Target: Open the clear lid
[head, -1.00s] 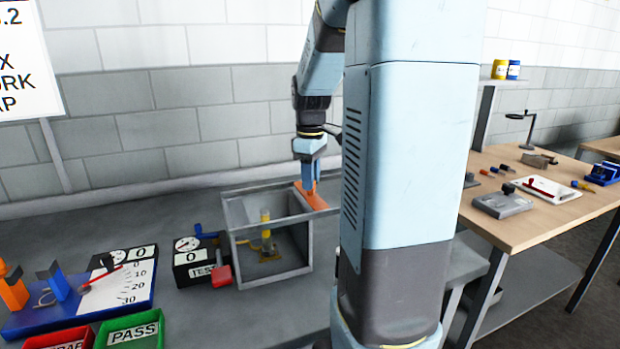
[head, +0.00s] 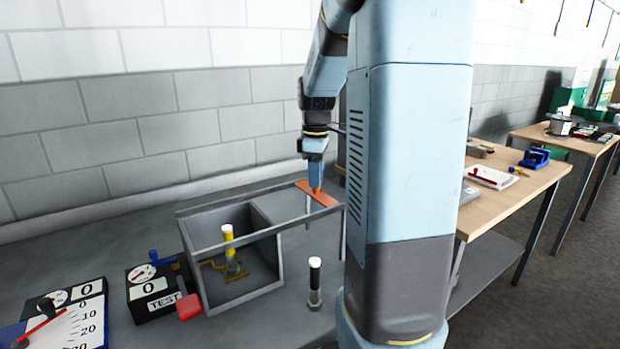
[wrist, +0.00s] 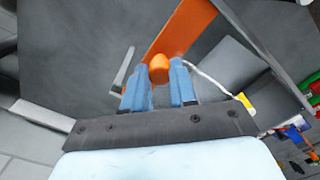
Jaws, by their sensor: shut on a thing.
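My gripper (wrist: 161,85) is shut on the orange knob (wrist: 158,68) of the lid. The knob stands on an orange strip (head: 327,198), which also shows in the wrist view (wrist: 190,25). In the head view the strip lies well right of the grey box (head: 283,265), near the right end of the grey rails (head: 235,238). The clear pane itself is hard to make out. A yellow-topped bolt (head: 230,250) stands upright inside the box.
The wall (head: 130,110) is close behind the bench.

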